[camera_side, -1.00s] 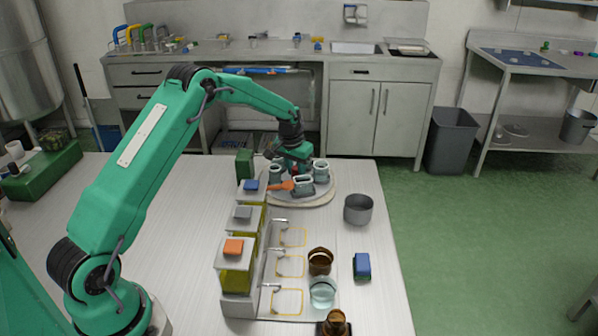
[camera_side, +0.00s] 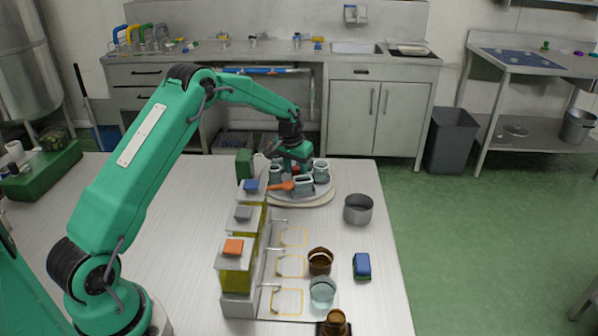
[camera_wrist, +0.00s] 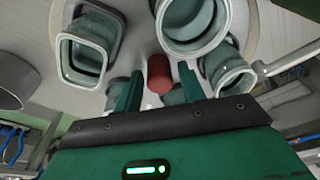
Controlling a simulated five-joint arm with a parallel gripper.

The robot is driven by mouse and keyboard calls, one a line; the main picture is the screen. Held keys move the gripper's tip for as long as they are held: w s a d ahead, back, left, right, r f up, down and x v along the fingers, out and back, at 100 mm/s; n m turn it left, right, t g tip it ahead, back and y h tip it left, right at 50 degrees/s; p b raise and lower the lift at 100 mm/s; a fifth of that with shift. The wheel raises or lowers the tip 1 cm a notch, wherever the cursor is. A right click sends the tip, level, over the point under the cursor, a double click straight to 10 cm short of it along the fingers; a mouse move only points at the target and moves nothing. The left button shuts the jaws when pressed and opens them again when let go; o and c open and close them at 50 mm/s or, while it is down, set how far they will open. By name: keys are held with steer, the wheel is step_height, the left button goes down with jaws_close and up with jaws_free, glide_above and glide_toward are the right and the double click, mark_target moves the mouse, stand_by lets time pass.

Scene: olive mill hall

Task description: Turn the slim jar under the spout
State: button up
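A round pale turntable (camera_side: 322,196) carries several grey-green glass jars. One squarish jar (camera_side: 303,185) stands at its front, and a round jar (camera_side: 321,171) stands to the right. I cannot tell which jar is the slim one. An orange spout-like piece (camera_side: 281,187) points at the turntable's left side. My gripper (camera_side: 294,168) is over the turntable's middle. In the wrist view its two green fingers are apart, one on each side of a red knob (camera_wrist: 159,74), with gaps between.
A row of dispensers (camera_side: 238,268) with taps stands left of yellow-outlined squares (camera_side: 287,301). A brown jar (camera_side: 320,262), a clear bowl (camera_side: 323,292), a blue sponge-like block (camera_side: 362,265) and a grey pot (camera_side: 358,210) stand on the table's right side.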

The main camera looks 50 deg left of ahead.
mark_target(296, 168)
steer(key=shift+r, duration=3.9)
steer(key=shift+o, duration=1)
steer(key=shift+w+f+m+g, duration=0.2)
steer(key=shift+m+g, duration=0.3)
steer(key=shift+m, duration=0.2)
steer(key=shift+m+g+h, duration=0.3)
steer(key=shift+m+g, duration=0.3)
steer(key=shift+m, duration=0.2)
steer(key=shift+f, duration=0.2)
steer(key=shift+s+f, duration=0.1)
steer(key=shift+f, duration=3.65)
